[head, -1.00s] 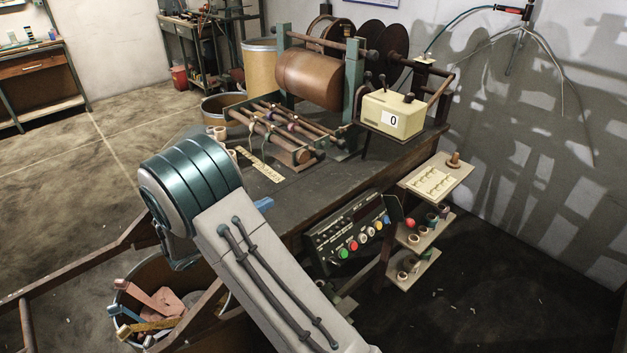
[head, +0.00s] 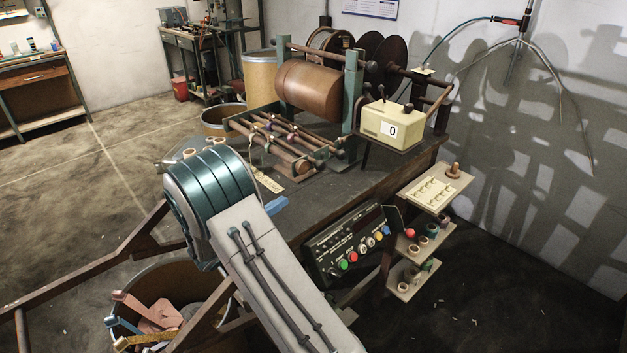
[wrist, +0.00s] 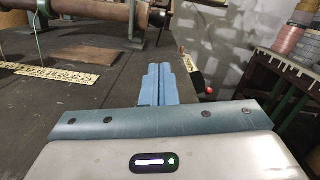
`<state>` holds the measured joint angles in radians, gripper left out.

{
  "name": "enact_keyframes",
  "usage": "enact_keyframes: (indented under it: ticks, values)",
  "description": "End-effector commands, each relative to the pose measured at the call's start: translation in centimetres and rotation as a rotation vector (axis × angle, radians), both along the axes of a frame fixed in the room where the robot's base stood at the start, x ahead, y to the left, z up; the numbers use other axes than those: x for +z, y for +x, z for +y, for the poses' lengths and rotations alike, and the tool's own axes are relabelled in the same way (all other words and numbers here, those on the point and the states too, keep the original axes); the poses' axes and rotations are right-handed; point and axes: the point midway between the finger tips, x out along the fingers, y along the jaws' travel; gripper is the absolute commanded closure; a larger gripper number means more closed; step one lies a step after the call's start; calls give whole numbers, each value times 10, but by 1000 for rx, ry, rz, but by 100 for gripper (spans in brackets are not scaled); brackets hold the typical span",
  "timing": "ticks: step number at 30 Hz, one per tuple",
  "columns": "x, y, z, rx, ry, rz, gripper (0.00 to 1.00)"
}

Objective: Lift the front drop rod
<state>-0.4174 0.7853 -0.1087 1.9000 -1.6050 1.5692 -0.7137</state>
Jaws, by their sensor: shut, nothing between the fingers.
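Several brown rods lie side by side on a low rack (head: 285,138) on the bench, below the large brown drum (head: 310,84). I cannot tell for sure which one is the front drop rod. In the wrist view a brown rod with a dark end (wrist: 85,18) runs across the upper left. My gripper (head: 278,206) is shut and empty over the near edge of the bench, in front of the rack and apart from it. Its blue fingers (wrist: 160,84) lie together in the wrist view. My arm hides part of the bench.
A yellow ruler (wrist: 60,76) lies on the dark bench top (head: 330,184). A counter box (head: 390,124) stands at right. A button panel (head: 345,246) and small shelves (head: 437,186) are at the bench's front. A bin of scraps (head: 180,278) stands at lower left.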

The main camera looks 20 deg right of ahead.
Motion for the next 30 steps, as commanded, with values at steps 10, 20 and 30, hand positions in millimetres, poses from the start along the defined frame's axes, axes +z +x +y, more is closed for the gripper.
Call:
enact_keyframes:
  ticks: [10,20,30]
  values:
    - [8,27,-73,-4,0,-1,100]
    - [11,45,-115,-1,1,-1,100]
    - [12,47,-120,1,0,0,100]
